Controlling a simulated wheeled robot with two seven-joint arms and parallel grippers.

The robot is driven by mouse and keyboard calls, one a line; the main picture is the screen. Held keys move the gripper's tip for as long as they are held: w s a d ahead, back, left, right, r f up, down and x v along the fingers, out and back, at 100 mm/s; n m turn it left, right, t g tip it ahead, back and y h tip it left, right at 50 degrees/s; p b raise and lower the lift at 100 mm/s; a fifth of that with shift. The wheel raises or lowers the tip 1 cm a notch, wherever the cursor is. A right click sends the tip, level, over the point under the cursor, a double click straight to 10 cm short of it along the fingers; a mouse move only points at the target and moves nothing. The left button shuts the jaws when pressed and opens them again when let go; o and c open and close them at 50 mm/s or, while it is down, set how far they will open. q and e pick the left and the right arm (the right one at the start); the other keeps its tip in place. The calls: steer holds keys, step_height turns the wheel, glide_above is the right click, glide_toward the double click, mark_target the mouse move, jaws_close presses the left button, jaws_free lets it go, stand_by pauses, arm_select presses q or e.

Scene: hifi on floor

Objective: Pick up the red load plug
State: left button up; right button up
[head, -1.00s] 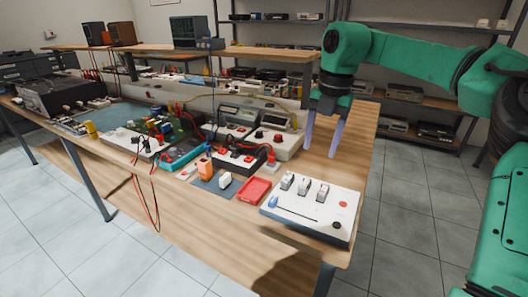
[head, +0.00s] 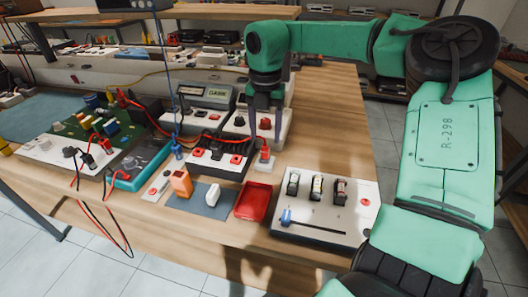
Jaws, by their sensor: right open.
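A red plug (head: 264,153), which looks like the load plug, stands upright on a small white block (head: 264,166) on the bench, right of a black-topped box with red parts. A red cable runs left from near it. My right gripper (head: 264,136) points down, open, with its fingertips just above and around the top of the plug. I cannot tell whether the fingers touch it. The gap between the fingers shows a red knob on the instrument behind. My left gripper is out of view.
A red tray (head: 253,202) and a white panel with switches (head: 325,208) lie in front. An orange block (head: 181,182) and a white block (head: 212,195) stand to the left. Instruments (head: 203,105) stand close behind. The bench at the right is clear.

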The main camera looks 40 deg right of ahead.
mark_target(265, 147)
step_height(265, 147, down, 5)
steer(key=shift+f+p, duration=0.2)
steer(key=shift+p, duration=0.1)
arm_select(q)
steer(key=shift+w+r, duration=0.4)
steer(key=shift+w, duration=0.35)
arm_select(e)
jaws_close()
steer(key=shift+r, duration=0.1)
